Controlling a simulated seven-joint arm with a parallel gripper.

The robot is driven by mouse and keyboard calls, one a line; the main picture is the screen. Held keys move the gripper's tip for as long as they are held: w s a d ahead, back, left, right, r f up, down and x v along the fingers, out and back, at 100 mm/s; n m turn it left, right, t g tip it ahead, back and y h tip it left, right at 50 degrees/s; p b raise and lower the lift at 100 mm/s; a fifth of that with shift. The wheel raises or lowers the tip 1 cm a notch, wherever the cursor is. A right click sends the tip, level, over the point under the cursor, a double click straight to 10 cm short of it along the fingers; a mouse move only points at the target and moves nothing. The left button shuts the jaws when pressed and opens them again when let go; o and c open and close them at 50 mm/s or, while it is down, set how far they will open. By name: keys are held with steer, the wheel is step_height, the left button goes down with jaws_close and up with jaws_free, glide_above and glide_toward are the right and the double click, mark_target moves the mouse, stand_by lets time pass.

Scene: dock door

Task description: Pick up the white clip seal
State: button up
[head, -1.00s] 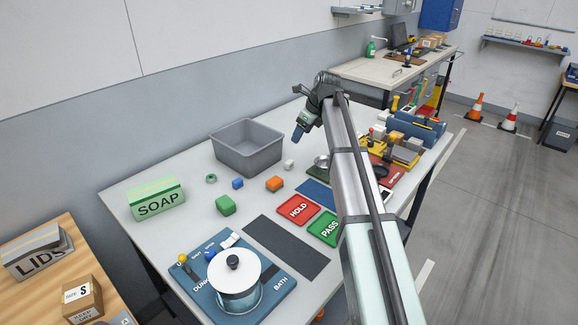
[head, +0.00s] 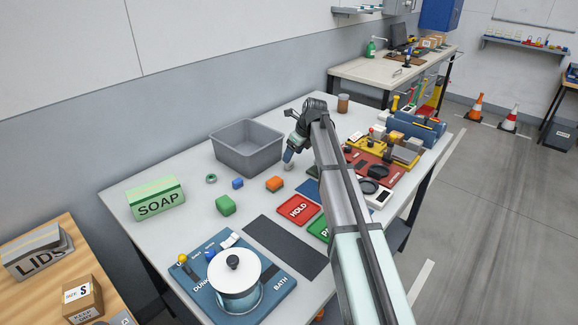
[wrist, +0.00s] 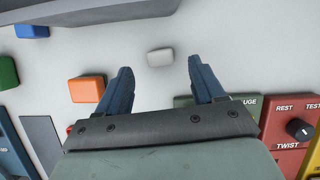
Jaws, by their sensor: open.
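The small white piece that looks like the clip seal (wrist: 160,57) lies on the pale table, seen in the wrist view just past and between my fingertips. In the head view the white piece (head: 288,168) shows only in small part, right below my fingers. My gripper (wrist: 157,68) is open, with one blue finger on each side and nothing between them. In the head view my gripper (head: 289,157) points down above the white piece; the height of the gap is hard to tell.
A grey bin (head: 247,147) stands close by on the left. An orange block (head: 275,184), blue block (head: 238,184) and green block (head: 225,205) lie left of my gripper. Red HOLD plate (head: 298,209) is in front. A red board (head: 374,170) with round fixtures is at right.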

mark_target(289, 165)
steer(key=shift+x, duration=2.4)
steer(key=shift+s+d, duration=0.1)
steer(key=shift+d, duration=0.05)
steer(key=shift+c, duration=0.4)
steer(key=c, duration=1)
steer(key=shift+c, duration=0.2)
